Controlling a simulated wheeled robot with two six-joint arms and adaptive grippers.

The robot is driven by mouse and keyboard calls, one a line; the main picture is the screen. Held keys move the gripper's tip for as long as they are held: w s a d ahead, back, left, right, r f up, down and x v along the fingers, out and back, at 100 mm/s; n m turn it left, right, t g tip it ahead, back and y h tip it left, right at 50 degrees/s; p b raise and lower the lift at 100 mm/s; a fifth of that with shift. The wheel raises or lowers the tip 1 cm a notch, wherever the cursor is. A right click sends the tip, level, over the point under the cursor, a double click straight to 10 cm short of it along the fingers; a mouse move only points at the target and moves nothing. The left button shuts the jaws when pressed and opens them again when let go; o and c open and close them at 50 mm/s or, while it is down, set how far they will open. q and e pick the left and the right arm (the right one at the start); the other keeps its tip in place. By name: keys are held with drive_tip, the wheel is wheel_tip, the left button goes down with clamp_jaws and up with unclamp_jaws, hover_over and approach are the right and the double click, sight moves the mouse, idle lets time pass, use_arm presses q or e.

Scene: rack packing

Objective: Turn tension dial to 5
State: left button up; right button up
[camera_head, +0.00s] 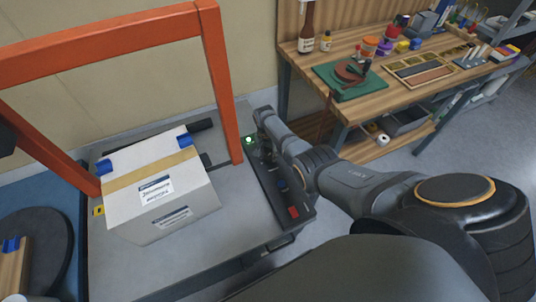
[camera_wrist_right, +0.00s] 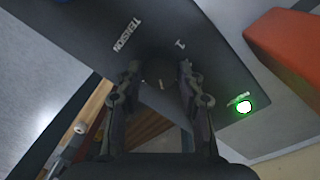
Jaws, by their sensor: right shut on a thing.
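The tension dial (camera_wrist_right: 158,84) is a small dark knob on the black control panel (camera_wrist_right: 70,22). In the right wrist view the word TENSION and a numeral that looks like 1 show beside it. My right gripper (camera_wrist_right: 158,80) points down at the panel, its two fingers on either side of the dial and shut on it. The dial's pointer is too dark to read. In the head view my right gripper (camera_head: 264,152) is over the panel (camera_head: 272,190), and the arm hides the dial. My left gripper is not in view.
A lit green button (camera_wrist_right: 243,106) sits on the panel near the orange arch (camera_head: 218,85). A white box (camera_head: 160,185) lies under the arch. A workbench (camera_head: 390,95) stands behind.

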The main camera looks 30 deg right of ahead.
sight(269, 155)
drive_tip(key=m, duration=0.5)
drive_tip(key=shift+m, duration=0.3)
drive_tip(key=shift+s+d+m+y+p, duration=0.15)
drive_tip(key=shift+m+p, duration=0.1)
drive_tip(key=shift+m, duration=0.9)
drive_tip(key=shift+a+m+y+p, duration=0.15)
drive_tip(key=shift+m+p, duration=0.1)
drive_tip(key=shift+m, duration=0.9)
drive_tip(key=shift+d, duration=0.1)
drive_tip(key=o, duration=1.2)
drive_tip(key=shift+w+r, duration=0.2)
drive_tip(key=shift+r, duration=0.35)
drive_tip(key=r, duration=1)
drive_tip(key=shift+w+d+r, duration=0.1)
drive_tip(key=shift+w+r, duration=0.1)
drive_tip(key=shift+r, duration=0.2)
